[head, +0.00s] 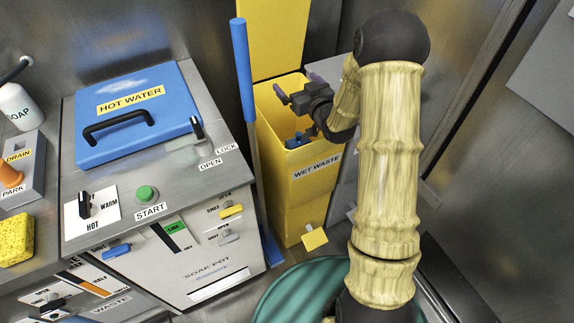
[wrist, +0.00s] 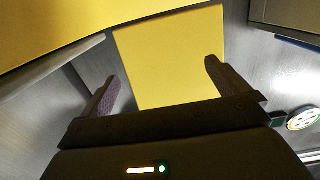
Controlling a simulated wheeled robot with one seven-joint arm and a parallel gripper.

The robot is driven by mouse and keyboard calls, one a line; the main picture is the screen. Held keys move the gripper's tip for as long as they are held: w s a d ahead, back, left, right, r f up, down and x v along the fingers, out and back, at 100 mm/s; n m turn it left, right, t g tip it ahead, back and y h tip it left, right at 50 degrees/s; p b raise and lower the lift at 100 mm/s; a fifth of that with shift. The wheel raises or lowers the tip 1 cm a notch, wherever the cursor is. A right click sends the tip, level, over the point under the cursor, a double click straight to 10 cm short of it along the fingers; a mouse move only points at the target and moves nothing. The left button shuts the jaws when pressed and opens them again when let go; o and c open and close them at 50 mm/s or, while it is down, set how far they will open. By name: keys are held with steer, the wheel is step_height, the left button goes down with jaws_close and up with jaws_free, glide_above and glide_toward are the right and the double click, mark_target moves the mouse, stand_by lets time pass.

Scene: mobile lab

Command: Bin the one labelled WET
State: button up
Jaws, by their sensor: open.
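The yellow bin (head: 312,200) labelled WET WASTE stands right of the counter with its yellow lid (head: 277,35) raised behind it. A yellow panel, probably that lid, also shows in the wrist view (wrist: 165,55). My gripper (head: 300,88) is over the bin's opening, fingers spread, with nothing between them. Its two fingers also show apart and empty in the wrist view (wrist: 160,80). A small blue thing (head: 298,141) shows inside the bin's mouth, partly hidden; I cannot read any label on it.
A blue-handled pole (head: 243,70) stands between counter and bin. The counter has a blue HOT WATER lid (head: 135,112), knobs, and a green START button (head: 146,193). A yellow sponge (head: 15,238) and SOAP bottle (head: 17,108) are at far left. A yellow pedal (head: 314,238) is at the bin's foot.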

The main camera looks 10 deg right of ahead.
step_height(320, 180, up, 10)
steer(key=p, duration=0.2)
steer(key=shift+f, duration=0.1)
stand_by(0.9)
steer(key=s+f+m+g+h, duration=0.1)
steer(key=s+f+g+h, duration=0.3)
steer(key=s, duration=0.7)
steer(key=s+f+m+g+p, duration=0.15)
steer(key=s+g, duration=0.35)
steer(key=s, duration=0.5)
steer(key=s+f+m+g+h, duration=0.1)
steer(key=s+f+g, duration=0.3)
steer(key=s, duration=0.7)
step_height(320, 180, up, 28)
steer(key=g+p, duration=0.1)
steer(key=p, duration=2.5)
steer(key=shift+w+d+p, duration=0.3)
steer(key=shift+p, duration=0.05)
steer(key=shift+f, duration=0.1)
